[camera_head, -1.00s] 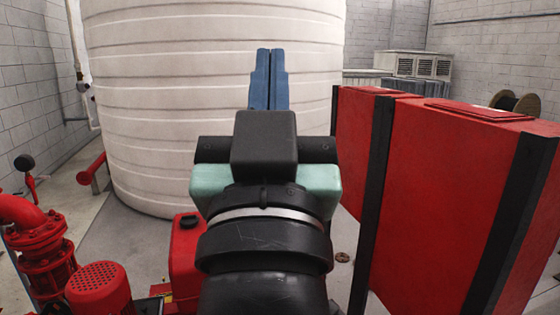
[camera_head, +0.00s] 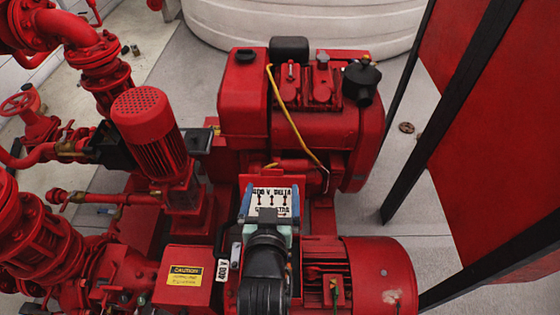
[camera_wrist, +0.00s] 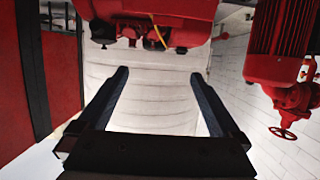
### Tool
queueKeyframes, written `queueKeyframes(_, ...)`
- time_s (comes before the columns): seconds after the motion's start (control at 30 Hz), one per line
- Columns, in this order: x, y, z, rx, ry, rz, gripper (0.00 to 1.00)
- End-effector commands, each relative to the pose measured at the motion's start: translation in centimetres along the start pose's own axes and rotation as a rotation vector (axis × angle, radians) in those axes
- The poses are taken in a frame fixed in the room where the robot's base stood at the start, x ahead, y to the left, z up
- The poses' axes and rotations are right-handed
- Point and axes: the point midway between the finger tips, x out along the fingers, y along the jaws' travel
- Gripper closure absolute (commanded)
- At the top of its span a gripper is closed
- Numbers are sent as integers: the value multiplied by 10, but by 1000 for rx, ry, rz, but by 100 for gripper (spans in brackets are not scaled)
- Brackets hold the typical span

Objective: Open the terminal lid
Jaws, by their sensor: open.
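A white plate marked "400 V" with a wiring diagram (camera_head: 270,199) shows in the head view, beyond my wrist and above the red electric motor (camera_head: 375,275). It appears to belong to the terminal box; I cannot tell whether it is on the lid's outer or inner face. My gripper (camera_head: 271,188) appears around or in front of this plate, and contact cannot be told. The wrist and hand hide most of the box. In the wrist view my gripper (camera_wrist: 161,72) is open, its two dark fingers wide apart with nothing between them but background.
A red engine (camera_head: 295,110) with a yellow hose stands beyond. A red caution box (camera_head: 185,275), pipes and a vertical motor (camera_head: 152,130) crowd the left. A red panel with black posts (camera_head: 465,110) stands at right. Bare floor (camera_head: 405,180) lies between engine and panel.

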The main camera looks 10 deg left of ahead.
Motion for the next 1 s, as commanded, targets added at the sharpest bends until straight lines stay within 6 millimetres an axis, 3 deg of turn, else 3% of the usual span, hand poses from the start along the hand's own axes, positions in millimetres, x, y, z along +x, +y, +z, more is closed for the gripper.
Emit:
queueKeyframes(0.03, -2, -5, 24, 1, -38, -8, 0)
queueKeyframes(0.17, -3, -10, 46, 1, -75, -15, 0)
queueKeyframes(0.33, 14, -10, 47, 1, -73, -16, 0)
queueKeyframes(0.8, 94, -11, 52, -1, -73, -15, 0)
queueKeyframes(1.0, 116, -12, 54, -1, -72, -15, 0)
